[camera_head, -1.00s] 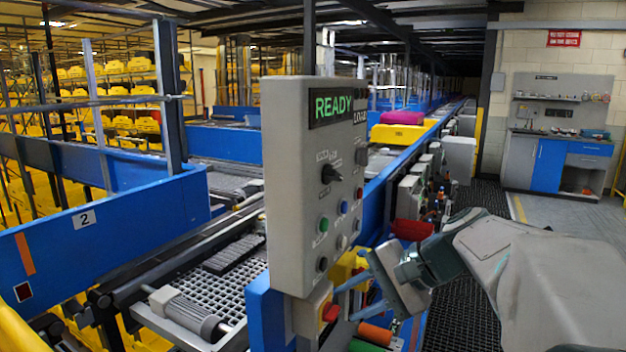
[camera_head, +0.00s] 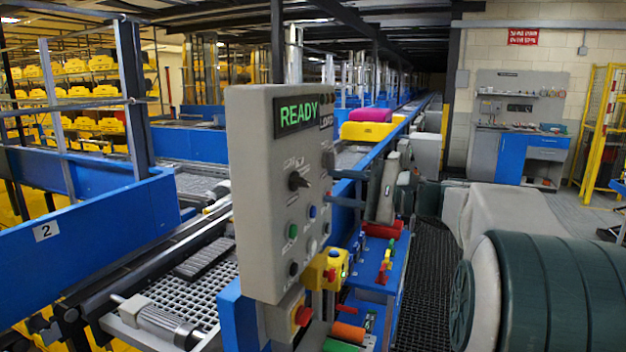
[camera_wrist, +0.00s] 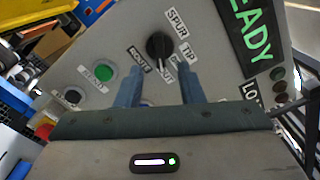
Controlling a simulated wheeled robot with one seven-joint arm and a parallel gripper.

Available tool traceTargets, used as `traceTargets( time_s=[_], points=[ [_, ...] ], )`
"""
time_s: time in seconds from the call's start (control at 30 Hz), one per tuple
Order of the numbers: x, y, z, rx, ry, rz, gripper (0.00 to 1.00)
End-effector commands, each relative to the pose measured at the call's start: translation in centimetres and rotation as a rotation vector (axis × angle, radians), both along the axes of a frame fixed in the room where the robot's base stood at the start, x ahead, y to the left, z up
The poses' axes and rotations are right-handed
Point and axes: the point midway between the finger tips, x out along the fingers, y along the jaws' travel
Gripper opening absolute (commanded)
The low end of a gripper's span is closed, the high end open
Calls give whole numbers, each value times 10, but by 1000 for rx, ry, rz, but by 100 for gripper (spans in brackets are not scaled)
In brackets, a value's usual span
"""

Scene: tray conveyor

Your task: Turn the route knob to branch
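The route knob (camera_head: 298,180) is a black rotary knob on the grey control panel (camera_head: 250,225), below a screen reading READY. In the wrist view the knob (camera_wrist: 159,46) is near the top centre, with labels around it; SPUR and TIP are readable, others are partly hidden by the fingers. My gripper (camera_wrist: 158,70) is open, its two blue fingers apart and empty. The knob appears beyond the fingertips, between them in the picture; I see no contact. In the head view my gripper (camera_head: 338,187) is beside the panel's right edge at about knob height.
Below the knob are a green button (camera_head: 292,231), a blue button (camera_head: 312,211) and other controls. A red-and-yellow switch (camera_head: 302,315) sits under the panel. The conveyor with a yellow tote (camera_head: 367,131) runs behind. A dark grated walkway (camera_head: 425,285) lies right.

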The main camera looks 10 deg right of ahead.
Motion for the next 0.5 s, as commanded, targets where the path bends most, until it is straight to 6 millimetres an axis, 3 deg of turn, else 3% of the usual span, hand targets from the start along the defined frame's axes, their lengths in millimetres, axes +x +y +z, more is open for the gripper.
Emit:
traceTargets(
  time_s=[0.2,0.5],
  points=[
    [23,31,1,0,2,2,35],
    [33,46,0,-1,1,-2,35]
  ],
)
